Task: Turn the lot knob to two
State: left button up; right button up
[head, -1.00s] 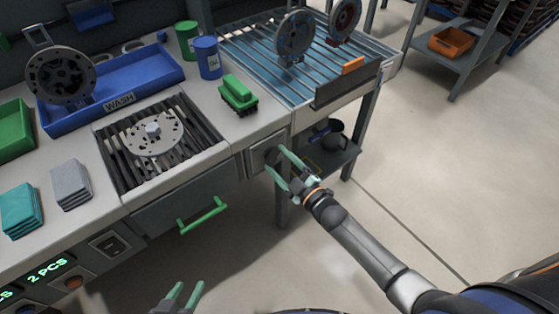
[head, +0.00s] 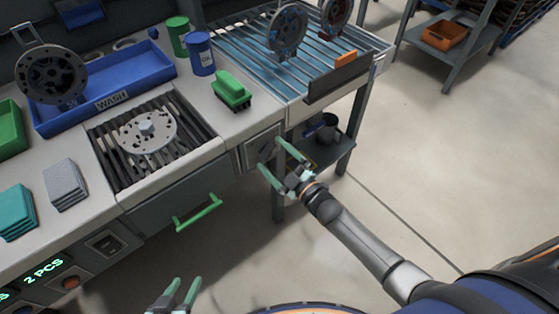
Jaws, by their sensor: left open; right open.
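A dark round knob (head: 266,149) sits on a grey square plate (head: 248,156) on the bench front, right of the drawer. Its label and pointer are too small to read. My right gripper (head: 270,152) is open, with its two green fingertips at this plate, one above and one below the knob in the picture. I cannot tell whether they touch it. My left gripper (head: 186,281) is open and empty at the bottom edge, away from the bench. A green-lit display (head: 44,269) reads "2 PCS" at the lower left, with a reddish-brown round control (head: 71,283) below it.
A green drawer handle (head: 198,212) sticks out left of the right gripper. The bench top holds a slatted grate with a metal disc (head: 147,134), a blue wash tray (head: 108,112) and a green brush (head: 231,88). Open floor lies to the right.

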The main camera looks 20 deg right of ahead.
jog(key=p+v, duration=0.1)
jog(key=v, duration=1.1)
jog(key=shift+s, duration=0.2)
jog(key=shift+d+p, duration=0.1)
jog(key=shift+p, duration=0.2)
